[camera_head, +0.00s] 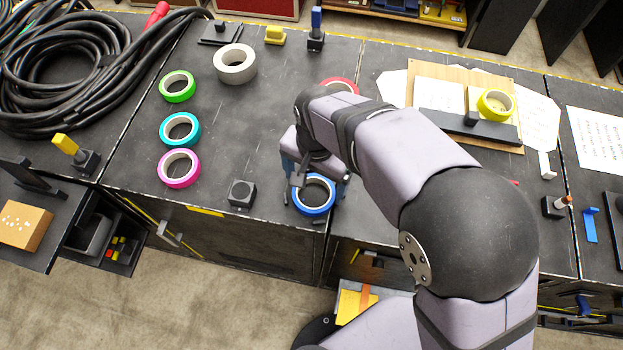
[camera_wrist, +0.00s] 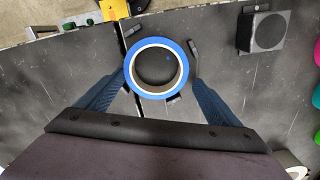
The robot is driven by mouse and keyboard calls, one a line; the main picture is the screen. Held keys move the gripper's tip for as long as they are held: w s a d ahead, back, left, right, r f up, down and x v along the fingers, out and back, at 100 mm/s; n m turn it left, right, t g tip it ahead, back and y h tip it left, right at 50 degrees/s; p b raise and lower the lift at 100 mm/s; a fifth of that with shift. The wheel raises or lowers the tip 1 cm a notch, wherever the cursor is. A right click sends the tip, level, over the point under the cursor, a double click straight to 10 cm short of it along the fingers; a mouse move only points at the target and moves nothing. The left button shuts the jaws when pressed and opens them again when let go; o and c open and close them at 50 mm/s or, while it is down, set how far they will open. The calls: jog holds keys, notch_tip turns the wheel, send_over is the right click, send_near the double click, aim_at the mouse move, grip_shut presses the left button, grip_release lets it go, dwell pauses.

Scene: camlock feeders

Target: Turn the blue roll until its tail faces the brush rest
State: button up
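The blue roll (camera_head: 331,204) lies flat near the front edge of the dark worktop, below my arm. In the wrist view the blue roll (camera_wrist: 129,77) sits between the two fingers, its pale core ring facing up. My gripper (camera_head: 315,183) is low over it, with one finger on each side; the gripper also shows in the wrist view (camera_wrist: 156,77). The fingers lie very close to the rim, and I cannot tell whether they press on it. A small dark tab (camera_wrist: 174,99) shows at the rim in the wrist view. Which stand is the brush rest is unclear.
A black block (camera_head: 242,193) stands left of the blue roll. Pink (camera_head: 179,181), cyan (camera_head: 164,130), green (camera_head: 164,88) and white (camera_head: 221,67) rolls lie farther left. A red roll (camera_head: 342,82) is partly behind my arm. A black stand holds a blue-handled item (camera_head: 316,18).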

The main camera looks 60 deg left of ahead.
jog(key=shift+w+d+f, duration=0.2)
jog(key=shift+w+d, duration=0.1)
jog(key=shift+w, duration=0.05)
jog(key=shift+r, duration=0.1)
notch_tip(320, 180, up, 6)
jog(key=shift+s+a+b, duration=0.15)
jog(key=shift+b, duration=0.95)
jog(key=shift+s+r, duration=0.15)
jog(key=shift+r, duration=0.65)
